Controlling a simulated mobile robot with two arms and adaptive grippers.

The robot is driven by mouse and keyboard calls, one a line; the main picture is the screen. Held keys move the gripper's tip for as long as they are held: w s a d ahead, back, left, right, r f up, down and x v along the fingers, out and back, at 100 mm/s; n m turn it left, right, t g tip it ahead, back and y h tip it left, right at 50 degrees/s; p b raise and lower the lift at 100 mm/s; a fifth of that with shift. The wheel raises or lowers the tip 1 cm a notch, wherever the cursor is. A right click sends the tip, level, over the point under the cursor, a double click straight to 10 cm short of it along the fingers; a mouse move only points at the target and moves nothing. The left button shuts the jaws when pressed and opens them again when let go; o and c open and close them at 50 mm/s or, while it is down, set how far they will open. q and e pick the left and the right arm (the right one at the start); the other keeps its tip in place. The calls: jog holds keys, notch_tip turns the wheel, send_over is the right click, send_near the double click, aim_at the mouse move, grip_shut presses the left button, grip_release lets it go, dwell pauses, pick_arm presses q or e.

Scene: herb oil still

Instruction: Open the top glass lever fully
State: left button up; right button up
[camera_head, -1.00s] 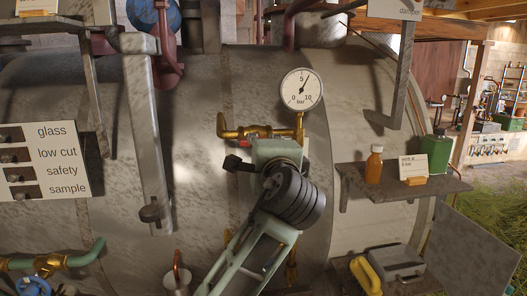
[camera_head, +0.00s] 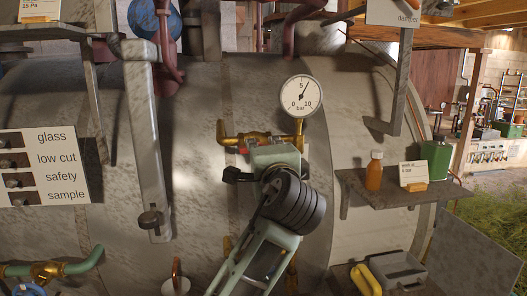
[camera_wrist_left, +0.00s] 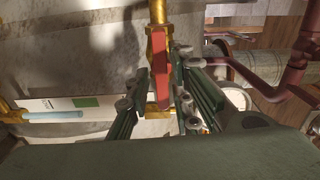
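The red lever (camera_wrist_left: 161,72) shows in the left wrist view, on a brass valve (camera_wrist_left: 158,14) against the grey metal wall. It points down the picture, roughly in line with the brass pipe above it. My left gripper (camera_wrist_left: 161,66) has one finger on each side of the lever, with narrow gaps showing, so it looks open around it. In the head view my left gripper (camera_head: 236,175) is at the brass fitting (camera_head: 240,138) under the gauge, and my own wrist hides most of the lever. My right gripper is not in view.
A round pressure gauge (camera_head: 301,96) stands just above the gripper. A label board (camera_head: 42,167) reading glass, low cut, safety and sample is at left.

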pick_arm(q)
jog(key=shift+o, duration=0.5)
jog(key=s+d, duration=0.1)
jog(key=s, duration=0.6)
jog(key=shift+s, duration=0.2)
